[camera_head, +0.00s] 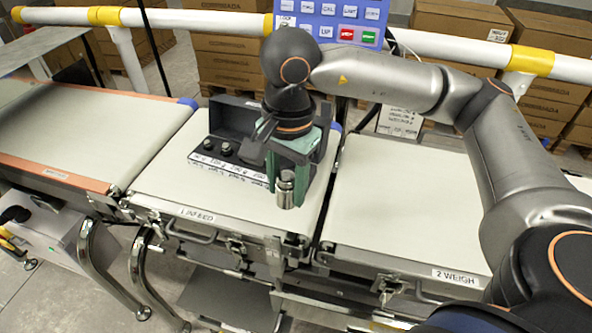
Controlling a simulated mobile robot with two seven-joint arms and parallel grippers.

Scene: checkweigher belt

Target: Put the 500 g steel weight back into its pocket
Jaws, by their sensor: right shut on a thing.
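My right gripper (287,168) is shut on a shiny steel weight (286,194), which hangs upright from the fingers. The weight is in front of the dark weight case (232,117), over the front right part of the "1 INFEED" belt. Whether its base touches the belt is hard to tell. The case stands open on that belt, with a white label strip (226,172) along its front. Smaller weights (226,149) sit in its left pockets. My gripper and wrist hide the case's right side, so the 500 g pocket is not clearly visible. My left gripper is out of view.
The infeed belt (165,185) is clear left of the case. The "2 WEIGH" belt (385,215) is clear to the right, beyond a narrow gap. A blue keypad panel (345,12) and a white-yellow rail (190,18) stand behind. Cartons are stacked at the back.

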